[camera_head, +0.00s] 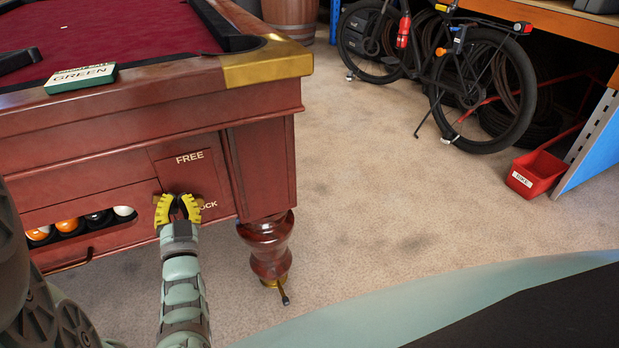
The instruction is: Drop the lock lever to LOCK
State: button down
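The lock panel (222,180) is on the end of the pool table's wooden side, with FREE (189,158) written at its top and LOCK (208,205) lower down, its first letter covered by my gripper. My gripper (177,202), with yellow fingers, is at the lower part of the panel, just left of the LOCK word. A small dark shape shows between the fingers. I cannot tell if it is the lever or part of the gripper. The lever is not clearly visible, and its position cannot be read. Whether the fingers are closed on anything is unclear.
The pool table (110,115) fills the left, with a ball tray (80,226) holding several balls and a GREEN sign (82,78) on its rail. A turned leg (268,250) stands right of the panel. Carpet (400,200) is clear to the right, before a bicycle (440,70) and red bin (537,174).

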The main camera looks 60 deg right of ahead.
jog(key=n, duration=0.1)
jog(key=f+n+t+y, duration=0.1)
jog(key=n, duration=0.1)
jog(key=a+n, duration=0.1)
jog(key=n, duration=0.1)
jog(key=shift+w+a+f+y, duration=0.1)
jog(key=shift+w+f+y, duration=0.1)
jog(key=shift+w+y, duration=0.2)
jog(key=shift+a+f, duration=0.1)
jog(key=shift+f, duration=0.1)
jog(key=shift+w+f+b, duration=0.1)
jog(key=shift+b, duration=0.2)
jog(key=shift+r+p, duration=0.45)
jog(key=shift+r, duration=0.2)
notch_tip(320, 180, up, 4)
jog(key=p, duration=0.2)
jog(key=shift+f+p, duration=0.15)
jog(key=shift+p, duration=0.25)
jog(key=f+v, duration=0.1)
jog(key=v, duration=0.9)
jog(key=shift+f, duration=0.2)
jog(key=shift+p, duration=0.3)
